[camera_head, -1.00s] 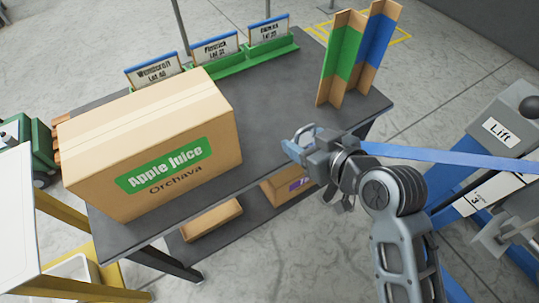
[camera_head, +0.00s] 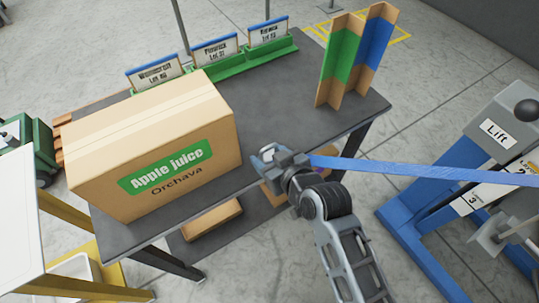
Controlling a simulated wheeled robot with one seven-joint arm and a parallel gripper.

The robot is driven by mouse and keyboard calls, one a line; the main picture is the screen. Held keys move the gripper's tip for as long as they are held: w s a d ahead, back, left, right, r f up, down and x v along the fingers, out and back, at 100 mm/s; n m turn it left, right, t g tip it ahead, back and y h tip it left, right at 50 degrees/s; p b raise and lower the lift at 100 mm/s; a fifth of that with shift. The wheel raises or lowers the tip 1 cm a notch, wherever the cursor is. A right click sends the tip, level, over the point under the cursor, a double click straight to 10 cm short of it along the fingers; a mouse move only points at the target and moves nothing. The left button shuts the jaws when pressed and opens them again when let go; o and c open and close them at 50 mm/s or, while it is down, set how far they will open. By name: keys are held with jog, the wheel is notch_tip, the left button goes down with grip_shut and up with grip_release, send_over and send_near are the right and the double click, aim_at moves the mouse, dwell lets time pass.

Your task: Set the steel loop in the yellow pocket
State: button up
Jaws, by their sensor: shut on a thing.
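My gripper (camera_head: 267,157) is over the right front part of the grey table, just right of the big carton. It is shut on a small pale metallic piece at its tip, which looks like the steel loop (camera_head: 268,149); the jaws hide much of it. A blue strap (camera_head: 420,172) runs from beside my gripper to the right edge of the picture. I cannot make out the yellow pocket.
A large Apple Juice carton (camera_head: 150,150) stands on the dark table (camera_head: 285,105). Green racks with lot cards (camera_head: 215,65) are at the back, coloured corner boards (camera_head: 357,55) at the back right. A blue lift (camera_head: 420,235) stands right.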

jog(key=shift+f, duration=0.1)
jog(key=o, duration=0.7)
jog(key=shift+f, duration=0.1)
jog(key=o, duration=0.4)
jog(key=shift+o, duration=0.2)
jog(key=shift+r, duration=0.3)
jog(key=shift+s+d, duration=0.25)
jog(key=shift+s, duration=0.05)
jog(key=v, duration=1.1)
jog(key=shift+b, duration=0.35)
jog(key=shift+s+r, duration=0.1)
